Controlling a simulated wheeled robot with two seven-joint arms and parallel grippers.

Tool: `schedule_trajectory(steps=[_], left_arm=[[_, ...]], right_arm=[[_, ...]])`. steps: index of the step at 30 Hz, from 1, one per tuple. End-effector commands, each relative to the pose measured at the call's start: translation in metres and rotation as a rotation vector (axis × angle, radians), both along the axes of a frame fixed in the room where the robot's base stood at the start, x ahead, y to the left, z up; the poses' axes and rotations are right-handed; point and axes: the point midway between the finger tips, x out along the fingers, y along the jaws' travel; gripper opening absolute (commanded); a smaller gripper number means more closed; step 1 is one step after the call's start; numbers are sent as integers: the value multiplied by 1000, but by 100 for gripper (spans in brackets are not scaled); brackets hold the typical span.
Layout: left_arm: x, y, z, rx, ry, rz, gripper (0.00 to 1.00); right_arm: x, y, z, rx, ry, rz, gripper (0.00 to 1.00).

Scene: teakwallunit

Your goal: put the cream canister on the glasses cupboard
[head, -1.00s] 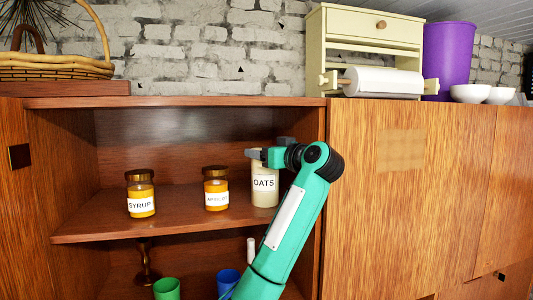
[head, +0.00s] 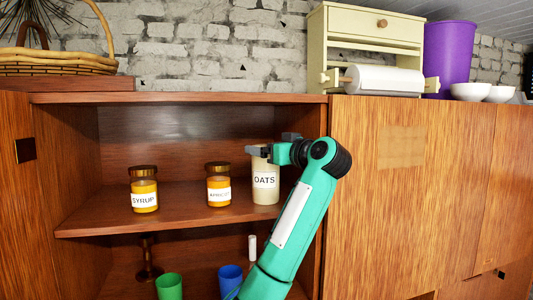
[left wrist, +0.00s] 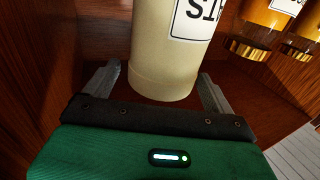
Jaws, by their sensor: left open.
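The cream canister, labelled OATS (head: 264,183), stands upright on the upper shelf of the open cupboard, at its right end. It shows upside down in the left wrist view (left wrist: 165,50), its label partly cut off. My left gripper (head: 270,146) is open at the canister's top. In the left wrist view one finger of the gripper (left wrist: 160,90) is on each side of the canister's top end, with a small gap at each side. I cannot tell which part is the glasses cupboard. My right gripper is not in view.
A syrup jar (head: 144,194) and an apricot jar (head: 218,187) stand left of the canister. Green (head: 169,287) and blue (head: 230,279) cups are on the shelf below. A paper-towel rack (head: 372,50), purple bin (head: 450,58) and white bowls (head: 470,91) stand on top at right.

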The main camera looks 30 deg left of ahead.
Motion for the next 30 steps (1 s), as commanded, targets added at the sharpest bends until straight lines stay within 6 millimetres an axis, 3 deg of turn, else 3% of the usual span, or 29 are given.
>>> schedule_trajectory(steps=[3, 12, 30], left_arm=[[-6, -21, -6, -3, -2, -4, 88], [-17, -53, -2, 0, -1, -1, 88], [-19, -57, -1, -1, 0, 0, 88]], right_arm=[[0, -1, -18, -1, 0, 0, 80], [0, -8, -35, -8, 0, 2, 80], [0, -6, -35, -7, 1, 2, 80]])
